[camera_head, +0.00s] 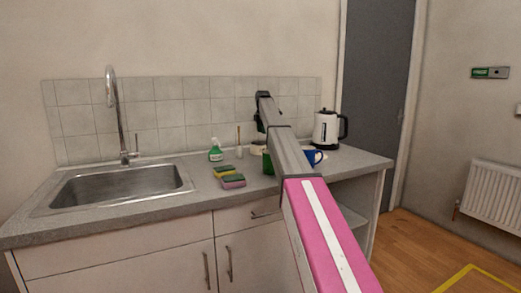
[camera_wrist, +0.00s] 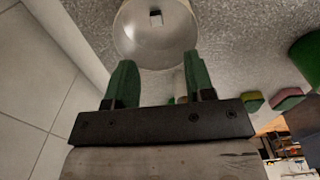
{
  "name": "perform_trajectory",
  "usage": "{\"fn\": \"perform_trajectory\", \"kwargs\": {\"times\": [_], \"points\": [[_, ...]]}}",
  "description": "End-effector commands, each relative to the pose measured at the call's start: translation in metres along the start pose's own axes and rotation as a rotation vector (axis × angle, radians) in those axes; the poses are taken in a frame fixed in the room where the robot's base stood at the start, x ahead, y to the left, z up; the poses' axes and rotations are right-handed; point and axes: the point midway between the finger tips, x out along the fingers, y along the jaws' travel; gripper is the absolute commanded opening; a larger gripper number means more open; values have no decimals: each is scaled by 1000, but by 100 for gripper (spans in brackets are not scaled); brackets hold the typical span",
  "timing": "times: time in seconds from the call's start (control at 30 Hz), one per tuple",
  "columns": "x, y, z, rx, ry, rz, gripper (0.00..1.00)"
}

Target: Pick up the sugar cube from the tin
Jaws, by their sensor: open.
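The tin (camera_wrist: 130,45) is a round, pale metal vessel at the top of the wrist view, cut off by the frame edge. A small white sugar cube (camera_wrist: 155,17) lies inside it on the bottom. My gripper (camera_wrist: 160,72) is open, its two green fingers spread apart and empty. The fingertips point toward the tin's near rim; the cube lies beyond them. In the head view a pale round object (camera_head: 257,148) beside my arm may be the tin. The gripper there is mostly hidden by the arm.
A green spray bottle (camera_head: 216,151), stacked sponges (camera_head: 231,181), a blue mug (camera_head: 314,158) and a white kettle (camera_head: 327,129) stand on the grey counter (camera_head: 190,202). A green object (camera_head: 267,162) is partly behind my arm. The tiled wall (camera_head: 180,115) is close behind. A sink lies left.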

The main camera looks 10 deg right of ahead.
Motion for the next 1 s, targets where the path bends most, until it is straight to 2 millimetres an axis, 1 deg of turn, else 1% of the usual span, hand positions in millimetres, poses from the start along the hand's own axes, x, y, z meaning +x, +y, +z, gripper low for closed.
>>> {"fn": "perform_trajectory", "kwargs": {"times": [0.17,0.27,0.4,0.5,0.67,1.0], "points": [[9,-1,0,0,0,-1,49],[21,-1,0,0,0,-1,49],[43,-1,0,0,1,-1,49],[53,-1,0,0,0,-1,49],[62,0,0,0,0,0,49],[105,1,2,0,0,-1,49]]}}
